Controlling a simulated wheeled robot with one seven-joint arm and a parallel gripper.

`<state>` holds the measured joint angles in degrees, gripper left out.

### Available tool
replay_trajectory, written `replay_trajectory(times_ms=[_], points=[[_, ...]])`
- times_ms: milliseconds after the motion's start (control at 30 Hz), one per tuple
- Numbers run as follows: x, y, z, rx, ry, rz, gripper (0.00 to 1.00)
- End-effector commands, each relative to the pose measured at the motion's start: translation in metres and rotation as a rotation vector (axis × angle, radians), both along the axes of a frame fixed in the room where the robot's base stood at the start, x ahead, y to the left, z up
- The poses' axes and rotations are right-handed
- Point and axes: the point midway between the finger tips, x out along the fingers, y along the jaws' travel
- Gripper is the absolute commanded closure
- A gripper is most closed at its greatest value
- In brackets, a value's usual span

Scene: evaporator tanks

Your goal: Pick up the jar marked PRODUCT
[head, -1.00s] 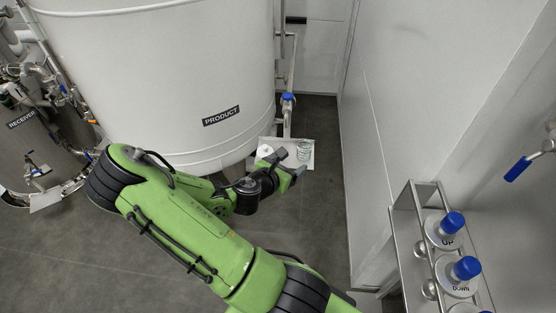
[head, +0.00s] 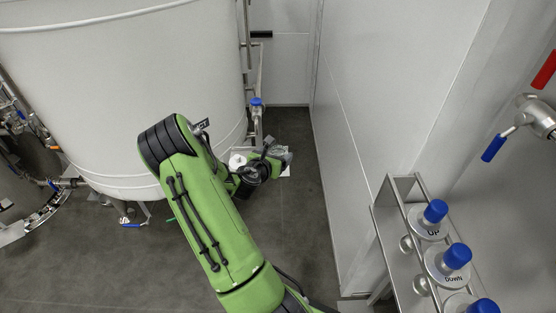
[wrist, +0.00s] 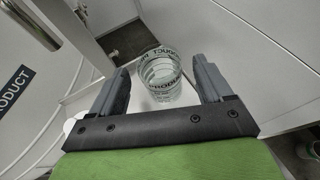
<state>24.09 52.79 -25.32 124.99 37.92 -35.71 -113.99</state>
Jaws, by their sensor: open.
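The jar marked PRODUCT (wrist: 160,75) is clear glass with dark lettering round it. In the wrist view it stands on a white tray (wrist: 190,95), ahead of and between the two fingers of my open gripper (wrist: 163,88). I cannot tell how far the fingertips reach along its sides. In the head view my gripper (head: 272,152) is over the small tray (head: 286,171) beside the big white tank (head: 120,90), and it hides most or all of the jar. A white round lid-like thing (head: 237,160) lies at the tray's left.
A valve with a blue cap (head: 256,102) stands behind the tray, near the tank. A white wall (head: 375,130) rises to the right. Grey floor (head: 290,220) in front of the tray is clear.

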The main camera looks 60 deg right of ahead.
Motion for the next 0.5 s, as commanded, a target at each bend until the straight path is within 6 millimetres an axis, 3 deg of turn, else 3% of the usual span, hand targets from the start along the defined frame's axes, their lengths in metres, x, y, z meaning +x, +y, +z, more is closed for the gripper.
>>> replay_trajectory(times_ms=[133, 367, 500], points=[[0.001, -0.022, -0.011, 0.000, -0.001, -0.004, 0.21], [0.002, -0.025, -0.011, 0.001, 0.001, 0.000, 0.21], [0.002, -0.024, -0.011, 0.001, 0.001, 0.000, 0.41]])
